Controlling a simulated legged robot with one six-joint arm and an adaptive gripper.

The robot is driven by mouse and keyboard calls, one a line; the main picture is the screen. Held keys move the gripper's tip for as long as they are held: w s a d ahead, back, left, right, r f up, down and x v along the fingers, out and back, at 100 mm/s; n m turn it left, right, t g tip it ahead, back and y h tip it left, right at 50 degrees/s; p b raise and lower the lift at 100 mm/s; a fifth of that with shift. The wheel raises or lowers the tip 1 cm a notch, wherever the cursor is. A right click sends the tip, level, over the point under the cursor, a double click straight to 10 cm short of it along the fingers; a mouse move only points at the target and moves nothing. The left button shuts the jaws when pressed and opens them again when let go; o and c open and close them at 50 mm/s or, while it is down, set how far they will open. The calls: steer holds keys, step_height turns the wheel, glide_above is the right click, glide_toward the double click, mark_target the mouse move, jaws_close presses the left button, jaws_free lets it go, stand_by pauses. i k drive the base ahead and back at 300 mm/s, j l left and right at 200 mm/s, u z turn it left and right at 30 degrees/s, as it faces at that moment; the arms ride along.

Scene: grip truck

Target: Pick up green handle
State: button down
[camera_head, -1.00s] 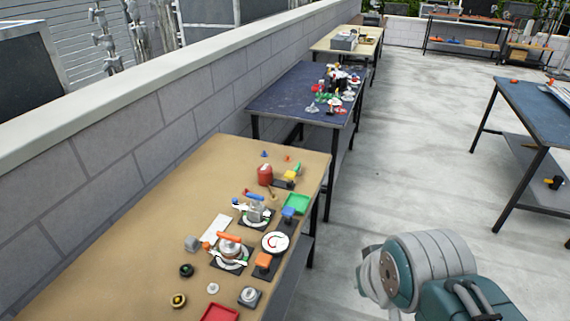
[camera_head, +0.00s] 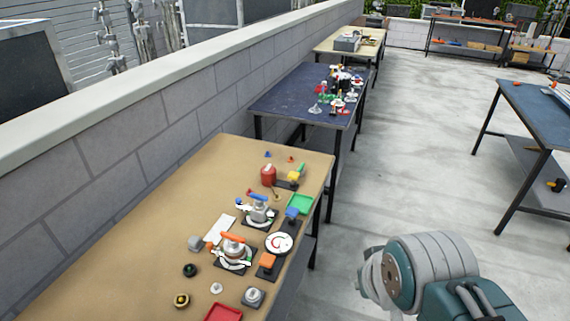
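I cannot single out a green handle with certainty. Small green parts (camera_head: 324,91) show among a cluster of red, white and black pieces on the dark blue table, too small to make out. On the near tan table (camera_head: 130,238) I see a green tray (camera_head: 302,204) at the right edge and a dark round knob (camera_head: 190,270) with a greenish centre at the front left. Part of my grey and teal arm shows at the lower right, over the floor and apart from the tables. My gripper is not in view.
The near table also holds valve-like pieces with orange (camera_head: 233,238) and blue (camera_head: 257,196) handles, a round white dial (camera_head: 279,243), a red can (camera_head: 268,176) and a red tray (camera_head: 223,313). A block wall runs along the left. The concrete floor (camera_head: 400,170) between the tables is clear.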

mark_target(301, 166)
steer(key=i+l+u, duration=0.3)
steer(key=l, duration=0.25)
steer(key=l+u, duration=0.25)
steer(key=l, duration=0.25)
steer(key=l+u, duration=0.3)
steer(key=l, duration=0.3)
steer(key=i+l+u, duration=0.45)
steer(key=l, duration=0.15)
steer(key=i+l+u, duration=0.2)
steer(key=l, duration=0.2)
steer(key=i+l+u, duration=0.2)
steer(key=l, duration=0.15)
steer(key=l+u, duration=0.25)
steer(key=l, duration=0.15)
steer(key=i+l+u, duration=0.15)
steer(key=i+l, duration=0.2)
steer(key=l, duration=0.1)
